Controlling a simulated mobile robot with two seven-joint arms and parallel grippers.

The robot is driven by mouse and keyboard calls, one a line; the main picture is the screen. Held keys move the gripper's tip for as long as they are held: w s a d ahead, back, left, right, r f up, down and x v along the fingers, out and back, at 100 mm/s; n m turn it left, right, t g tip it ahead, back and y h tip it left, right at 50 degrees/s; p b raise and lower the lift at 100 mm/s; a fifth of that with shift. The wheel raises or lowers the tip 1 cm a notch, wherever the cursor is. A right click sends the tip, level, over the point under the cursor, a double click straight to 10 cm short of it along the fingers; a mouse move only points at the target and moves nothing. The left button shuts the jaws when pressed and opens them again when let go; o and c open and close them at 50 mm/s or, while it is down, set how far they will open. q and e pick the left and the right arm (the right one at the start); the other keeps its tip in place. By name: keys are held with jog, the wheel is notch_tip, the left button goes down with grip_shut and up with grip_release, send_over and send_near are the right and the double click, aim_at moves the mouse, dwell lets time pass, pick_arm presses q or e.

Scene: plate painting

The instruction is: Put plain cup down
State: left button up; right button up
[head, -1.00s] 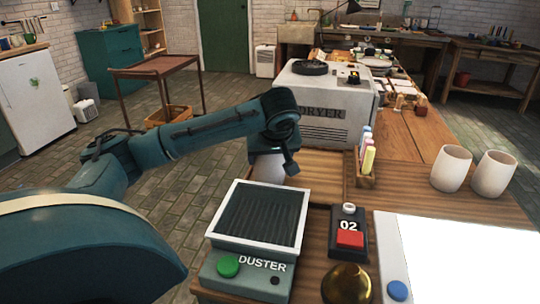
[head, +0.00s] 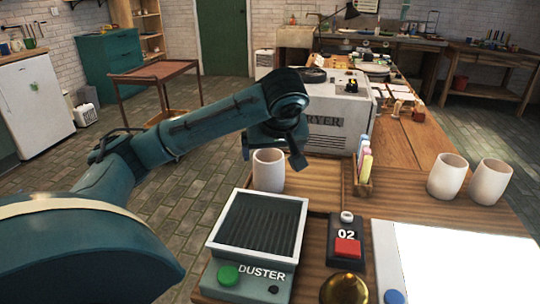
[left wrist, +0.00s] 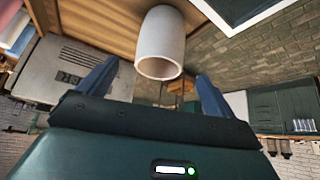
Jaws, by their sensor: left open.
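A plain white cup (head: 268,170) stands upright on the wooden table just behind the duster. It also shows in the left wrist view (left wrist: 160,45), where the picture is upside down. My left gripper (head: 273,158) is open, above and behind the cup. In the left wrist view its two blue fingers (left wrist: 153,82) are spread apart, with the cup's rim beyond their tips and clear of them. My right gripper is not in view.
The duster (head: 258,228) stands in front of the cup. The dryer (head: 335,130) is behind, and a holder of colored sticks (head: 363,172) is to the right. Two more white cups (head: 448,176) (head: 489,181) stand at the right. A 02 button box (head: 346,240) and a white panel (head: 455,265) lie in front.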

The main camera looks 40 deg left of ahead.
pick_arm(q)
jog(key=p+v, duration=0.2)
jog(key=v, duration=0.2)
jog(key=shift+r, duration=0.2)
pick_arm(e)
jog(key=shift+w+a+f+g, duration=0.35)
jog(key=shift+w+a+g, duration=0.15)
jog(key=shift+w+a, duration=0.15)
